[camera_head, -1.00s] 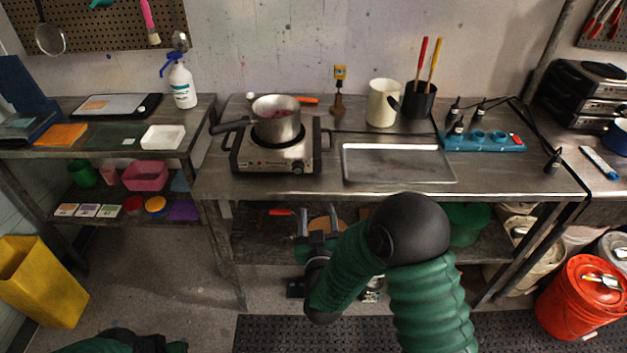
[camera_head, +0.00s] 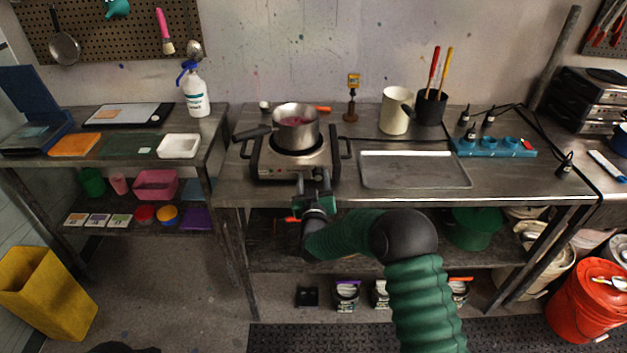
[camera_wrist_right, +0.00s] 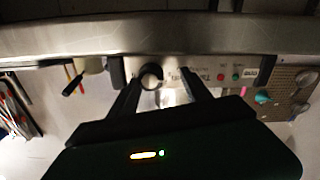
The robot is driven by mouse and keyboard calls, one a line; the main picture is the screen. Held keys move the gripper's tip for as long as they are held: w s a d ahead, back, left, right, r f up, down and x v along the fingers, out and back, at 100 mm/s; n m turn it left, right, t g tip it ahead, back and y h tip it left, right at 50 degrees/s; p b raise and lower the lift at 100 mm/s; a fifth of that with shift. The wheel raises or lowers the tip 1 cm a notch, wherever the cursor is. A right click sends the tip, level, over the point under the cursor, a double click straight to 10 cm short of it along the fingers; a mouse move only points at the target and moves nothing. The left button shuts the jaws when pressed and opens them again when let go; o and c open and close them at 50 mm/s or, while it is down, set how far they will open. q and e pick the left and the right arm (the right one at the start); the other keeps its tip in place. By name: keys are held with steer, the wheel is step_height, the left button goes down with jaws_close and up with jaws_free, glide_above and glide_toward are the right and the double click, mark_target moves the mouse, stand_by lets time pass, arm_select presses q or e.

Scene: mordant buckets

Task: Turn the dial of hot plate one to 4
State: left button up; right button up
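Hot plate one (camera_head: 265,164) is the silver unit on the middle table, with a steel pot (camera_head: 296,133) on its dark burner. My right gripper (camera_head: 313,182) is at its front, right of the middle, with its fingers apart. In the right wrist view, the hot plate's front panel (camera_wrist_right: 205,75) appears upside down, with a red and a green spot. The dark round dial (camera_wrist_right: 151,76) shows between the open fingers (camera_wrist_right: 160,94), nearer the left one. I cannot tell whether they touch it, and its setting is unreadable. My left gripper is not in view.
A metal tray (camera_head: 415,183) lies right of the hot plate. A white pitcher (camera_head: 394,112) and a black cup (camera_head: 430,108) with red and yellow handles stand behind it. The table's front edge (camera_head: 400,203) is close to my forearm.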

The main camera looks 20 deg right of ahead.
steer(key=shift+d, duration=0.55)
steer(key=shift+d+f, duration=0.2)
steer(key=shift+d, duration=0.3)
steer(key=c, duration=0.4)
steer(key=shift+c, duration=1.2)
steer(key=shift+a+r, duration=0.1)
steer(key=shift+a, duration=0.4)
jaws_close()
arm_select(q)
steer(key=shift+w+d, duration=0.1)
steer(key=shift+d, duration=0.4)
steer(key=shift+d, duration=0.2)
arm_select(e)
steer(key=shift+d, duration=0.2)
